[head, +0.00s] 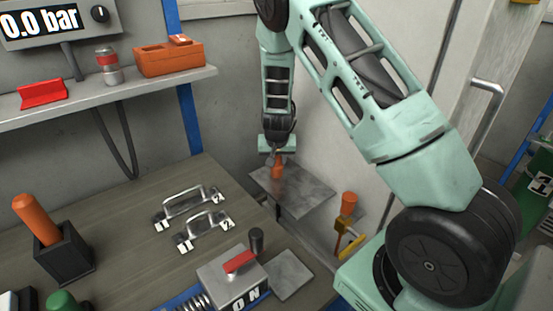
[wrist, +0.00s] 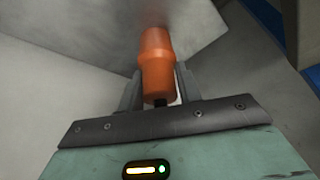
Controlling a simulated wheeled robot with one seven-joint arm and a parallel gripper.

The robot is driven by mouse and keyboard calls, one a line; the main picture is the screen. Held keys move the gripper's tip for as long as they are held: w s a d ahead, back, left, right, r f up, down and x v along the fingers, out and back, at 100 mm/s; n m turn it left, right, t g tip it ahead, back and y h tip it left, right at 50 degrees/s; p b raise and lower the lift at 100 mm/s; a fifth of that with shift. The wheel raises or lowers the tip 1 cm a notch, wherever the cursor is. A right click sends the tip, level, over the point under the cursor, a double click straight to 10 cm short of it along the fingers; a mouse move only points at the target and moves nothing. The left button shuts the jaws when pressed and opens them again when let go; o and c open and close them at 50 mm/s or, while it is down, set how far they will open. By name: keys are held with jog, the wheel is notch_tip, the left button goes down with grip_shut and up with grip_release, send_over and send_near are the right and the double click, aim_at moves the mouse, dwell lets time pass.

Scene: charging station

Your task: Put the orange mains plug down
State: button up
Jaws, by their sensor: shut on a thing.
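The orange mains plug (head: 278,168) is held upright in my gripper (head: 278,154), over a small grey metal plate (head: 310,198) beside the workbench. In the wrist view the orange plug (wrist: 156,62) sits between the two fingers of my gripper (wrist: 158,82), which are shut on its near end. Its far end is at or very close to the grey plate (wrist: 90,22). I cannot tell whether it touches.
The wooden workbench (head: 120,260) is at left with two metal handles (head: 190,203), a switch box (head: 232,275) and a black holder (head: 65,255) with an orange-handled tool. Another orange piece (head: 349,204) stands on a yellow fitting right of the plate. A wall shelf (head: 110,92) is above.

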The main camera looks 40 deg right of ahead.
jog(key=shift+f, duration=0.1)
jog(key=o, duration=1)
